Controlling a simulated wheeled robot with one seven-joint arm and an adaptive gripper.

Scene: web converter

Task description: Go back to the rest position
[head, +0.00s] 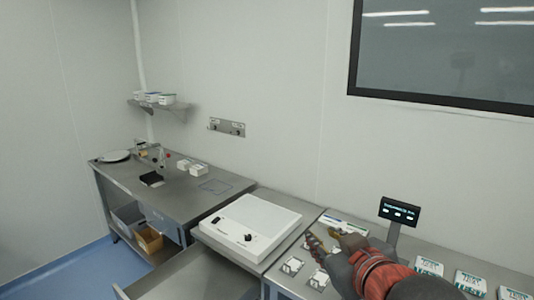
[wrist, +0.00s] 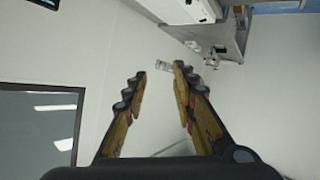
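My gripper (head: 324,243) is at the lower right of the head view, over the right-hand bench by the small display. In the wrist view my gripper (wrist: 157,84) has its two fingers spread with a clear gap and nothing between them. The wrist camera looks toward the wall, with the bench seen tilted at the top. My arm covers part of the bench in the head view.
A white box device (head: 249,228) stands left of my gripper. A small display (head: 399,212) on a post stands close on the right. Printed packs (head: 474,283) and small white cards (head: 292,265) lie on the bench. A dark window (head: 445,50) is in the wall.

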